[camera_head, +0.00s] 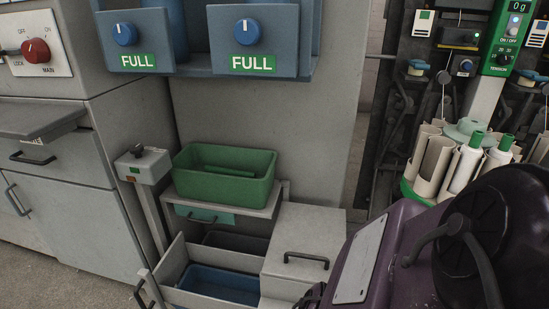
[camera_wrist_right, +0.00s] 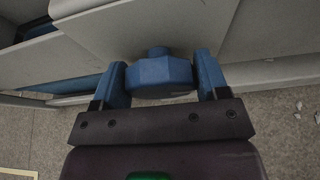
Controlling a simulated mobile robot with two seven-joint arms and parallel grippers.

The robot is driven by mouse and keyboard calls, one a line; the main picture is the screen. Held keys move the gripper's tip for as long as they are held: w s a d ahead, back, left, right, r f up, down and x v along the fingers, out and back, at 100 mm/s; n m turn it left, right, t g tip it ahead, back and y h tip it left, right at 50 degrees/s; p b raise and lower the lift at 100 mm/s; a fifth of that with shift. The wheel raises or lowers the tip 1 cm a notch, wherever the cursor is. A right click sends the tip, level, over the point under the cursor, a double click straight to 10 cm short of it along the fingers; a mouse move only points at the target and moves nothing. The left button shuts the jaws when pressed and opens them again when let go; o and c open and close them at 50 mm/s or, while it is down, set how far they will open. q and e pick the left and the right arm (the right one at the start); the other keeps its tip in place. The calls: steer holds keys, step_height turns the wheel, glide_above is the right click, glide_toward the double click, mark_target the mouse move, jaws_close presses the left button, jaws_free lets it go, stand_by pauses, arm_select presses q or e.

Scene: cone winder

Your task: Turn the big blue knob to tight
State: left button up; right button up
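In the right wrist view, a big faceted blue knob (camera_wrist_right: 160,77) stands out from a grey panel. My right gripper (camera_wrist_right: 162,80) has its two blue fingers on either side of this knob. The fingers lie very close to the knob's sides, and I cannot tell whether they press on it. In the head view a purple arm part of mine (camera_head: 400,245) fills the lower right, and the right fingers and that knob are not visible there. No tight marking can be read in either view. My left gripper is not in view.
Two small blue knobs (camera_head: 124,34) (camera_head: 247,32) sit above FULL labels. A red main switch (camera_head: 36,50) is at the upper left. A green bin (camera_head: 264,185) rests on a shelf above an open drawer with a blue bin (camera_head: 215,284). Cones stand at the right.

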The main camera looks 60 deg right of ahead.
steer(key=c, duration=0.4)
steer(key=shift+s+f+m+t+y, duration=0.15)
steer(key=shift+m+t, duration=0.25)
steer(key=shift+m, duration=0.2)
steer(key=shift+s+r+m+t+y, duration=0.15)
steer(key=shift+m+t, duration=0.25)
steer(key=shift+m, duration=0.2)
steer(key=shift+f+m+t, duration=0.15)
steer(key=shift+m+t, duration=0.55)
steer(key=shift+m, duration=0.4)
steer(key=o, duration=0.9)
steer(key=shift+w, duration=0.1)
